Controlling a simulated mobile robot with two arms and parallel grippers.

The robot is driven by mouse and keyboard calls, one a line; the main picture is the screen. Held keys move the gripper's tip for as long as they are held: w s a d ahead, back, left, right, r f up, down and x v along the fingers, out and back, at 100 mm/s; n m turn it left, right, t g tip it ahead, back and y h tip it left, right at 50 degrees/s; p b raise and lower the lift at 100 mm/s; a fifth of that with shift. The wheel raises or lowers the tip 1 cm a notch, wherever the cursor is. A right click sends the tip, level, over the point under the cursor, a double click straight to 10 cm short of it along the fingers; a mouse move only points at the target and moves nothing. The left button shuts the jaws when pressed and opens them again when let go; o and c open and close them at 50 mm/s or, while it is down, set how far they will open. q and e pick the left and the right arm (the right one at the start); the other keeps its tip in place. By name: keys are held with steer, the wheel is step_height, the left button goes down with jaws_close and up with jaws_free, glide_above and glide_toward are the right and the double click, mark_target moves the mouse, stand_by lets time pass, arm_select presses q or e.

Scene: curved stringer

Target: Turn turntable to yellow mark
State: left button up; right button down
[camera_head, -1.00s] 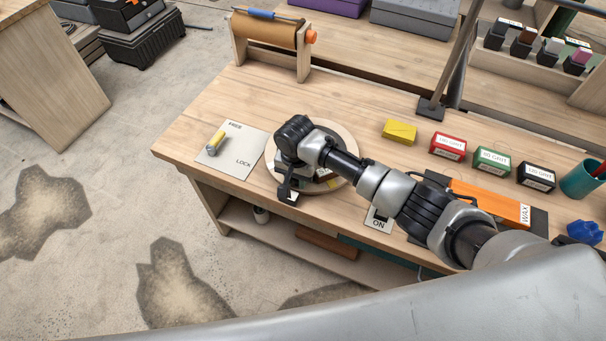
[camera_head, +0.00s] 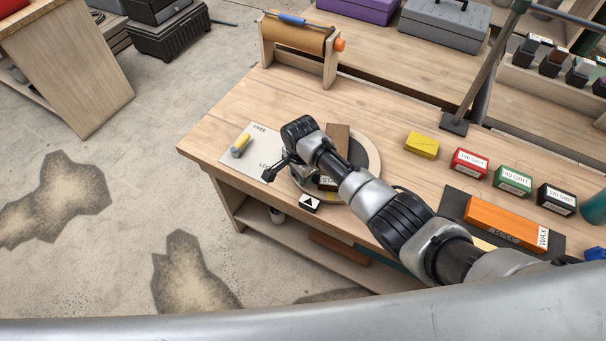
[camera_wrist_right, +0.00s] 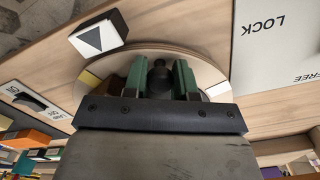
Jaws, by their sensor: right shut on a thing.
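The round, pale-rimmed turntable (camera_head: 371,150) stands near the bench's front edge, partly hidden under my right arm. A white block with a black triangle (camera_head: 309,203) sits at its front rim; it also shows in the right wrist view (camera_wrist_right: 98,38). There, a yellow patch (camera_wrist_right: 88,78) lies on the rim close to this pointer, and a whitish patch (camera_wrist_right: 218,88) lies farther right. My right gripper (camera_wrist_right: 160,80) has its green fingers shut on a dark knob (camera_wrist_right: 158,76) over the turntable. My left gripper is not in view.
A FREE/LOCK plate (camera_head: 248,150) with a yellow-tipped lever (camera_head: 240,145) lies left of the turntable. A yellow block (camera_head: 422,146), a red box (camera_head: 469,163) and an orange wax block (camera_head: 505,217) are to the right. A roll stand (camera_head: 298,42) stands behind.

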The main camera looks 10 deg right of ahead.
steer(key=shift+w+a+m+b, duration=0.25)
steer(key=shift+w+m, duration=0.25)
steer(key=shift+w+a+m+b, duration=0.2)
steer(key=shift+w+m, duration=0.3)
steer(key=shift+w+a+r+m+b, duration=0.1)
steer(key=shift+w+a+m+b, duration=0.15)
steer(key=shift+w+m+b, duration=0.6)
steer(key=shift+w, duration=0.2)
steer(key=c, duration=0.9)
jaws_free()
step_height(320, 180, up, 11)
steer(key=shift+p, duration=0.45)
steer(key=shift+s+f, duration=0.1)
steer(key=shift+f, duration=0.1)
